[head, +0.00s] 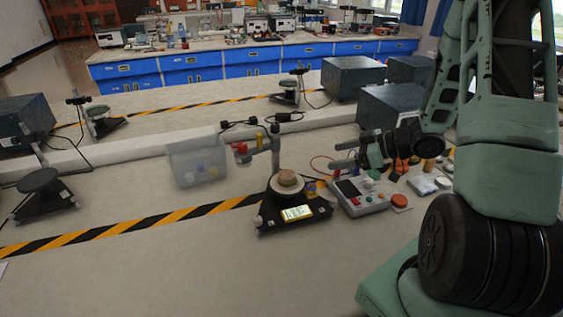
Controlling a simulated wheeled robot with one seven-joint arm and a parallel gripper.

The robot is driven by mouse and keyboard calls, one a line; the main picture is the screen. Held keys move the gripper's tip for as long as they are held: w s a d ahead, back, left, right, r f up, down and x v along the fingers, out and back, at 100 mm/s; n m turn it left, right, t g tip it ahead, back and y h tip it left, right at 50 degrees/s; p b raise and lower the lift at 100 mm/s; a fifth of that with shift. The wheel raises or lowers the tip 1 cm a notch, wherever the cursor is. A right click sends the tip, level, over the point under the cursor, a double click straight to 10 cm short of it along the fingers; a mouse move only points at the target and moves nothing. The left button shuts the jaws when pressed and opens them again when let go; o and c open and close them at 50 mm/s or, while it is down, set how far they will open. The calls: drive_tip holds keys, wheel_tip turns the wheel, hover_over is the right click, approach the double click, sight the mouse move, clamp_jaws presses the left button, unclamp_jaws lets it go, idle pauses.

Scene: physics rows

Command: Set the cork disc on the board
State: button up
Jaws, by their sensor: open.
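A brown, cork-coloured round piece (288,178) rests on the pale round plate of a black-based stand (294,212) near the middle of the head view; it looks like the cork disc. My gripper (343,154) is to its right, with its two grey fingers pointing left, apart and with nothing visible between them. The fingers are above the back of a grey control box and apart from the brown piece. A flat whitish piece (422,185) lies right of the control box; I cannot tell whether it is the board.
The control box (361,197) has coloured knobs, and an orange-red disc (400,201) lies beside it. A clear bin (197,163) with small items stands left of the stand. Dark boxes (388,108) stand behind my gripper.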

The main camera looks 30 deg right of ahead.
drive_tip(key=s+a+r+m+h+p, duration=0.1)
drive_tip(key=s+a+r+h+p, duration=0.1)
drive_tip(key=s, duration=0.1)
approach(287, 174)
drive_tip(key=shift+w+a+f+g+p, duration=0.2)
drive_tip(key=shift+w+f, duration=0.15)
drive_tip(key=shift+w, duration=0.1)
drive_tip(key=shift+w+a+f+g+p, duration=0.2)
drive_tip(key=shift+w+f, duration=0.15)
drive_tip(key=shift+w, duration=0.15)
drive_tip(key=shift+p+x, duration=1)
drive_tip(key=shift+x, duration=1.65)
drive_tip(key=shift+w+r, duration=0.1)
drive_tip(key=shift+r, duration=0.05)
drive_tip(key=c, duration=1.1)
drive_tip(key=shift+r, duration=0.1)
drive_tip(key=shift+c, duration=0.2)
